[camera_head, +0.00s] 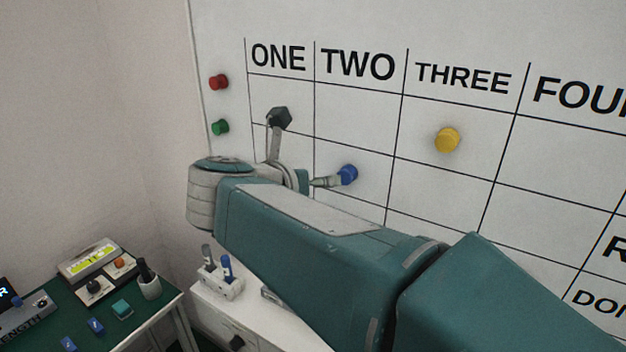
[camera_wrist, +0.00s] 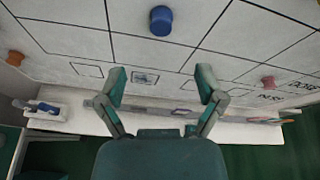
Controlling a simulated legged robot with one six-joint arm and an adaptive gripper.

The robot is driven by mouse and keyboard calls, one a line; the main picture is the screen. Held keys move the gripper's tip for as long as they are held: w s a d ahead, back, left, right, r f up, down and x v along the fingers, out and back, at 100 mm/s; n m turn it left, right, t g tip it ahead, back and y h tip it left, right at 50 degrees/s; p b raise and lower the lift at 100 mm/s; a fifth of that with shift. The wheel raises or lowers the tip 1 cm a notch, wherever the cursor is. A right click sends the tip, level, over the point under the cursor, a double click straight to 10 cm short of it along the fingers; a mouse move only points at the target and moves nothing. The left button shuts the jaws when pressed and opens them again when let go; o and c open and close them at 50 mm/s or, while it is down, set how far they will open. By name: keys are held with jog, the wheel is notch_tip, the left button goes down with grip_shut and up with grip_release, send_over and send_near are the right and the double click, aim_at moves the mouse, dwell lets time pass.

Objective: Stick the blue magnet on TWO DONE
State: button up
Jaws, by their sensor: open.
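The blue magnet (camera_head: 347,174) is on the whiteboard in the TWO column, in the second row under the heading, level with a label starting with R. It also shows at the top of the wrist view (camera_wrist: 161,20). My gripper (camera_head: 301,150) is open and empty in front of the board. In the wrist view its two fingers (camera_wrist: 162,85) are spread wide, and the magnet lies beyond the fingertips, near the middle of the gap. The DONE label (camera_head: 595,300) is partly cut off at the right. My arm hides much of the TWO column's lower part.
A yellow magnet (camera_head: 447,139) is under THREE. A red magnet (camera_head: 219,82) and a green magnet (camera_head: 220,127) are at the board's left edge. A marker holder (camera_head: 220,283) stands on a white cabinet below. A green-topped bench (camera_head: 150,312) with small items is at lower left.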

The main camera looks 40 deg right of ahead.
aim_at(343, 177)
jog(key=x, duration=1.1)
jog(key=shift+s, duration=0.1)
grip_shut()
jog(key=shift+s+a, duration=0.3)
jog(key=shift+a, duration=0.45)
jog(key=shift+s+a, duration=0.3)
jog(key=shift+a, duration=0.45)
jog(key=shift+s+a, duration=0.4)
jog(key=shift+a, duration=0.5)
jog(key=shift+s+a, duration=0.4)
jog(key=shift+a, duration=0.5)
jog(key=shift+s+a, duration=0.35)
jog(key=shift+a, duration=0.55)
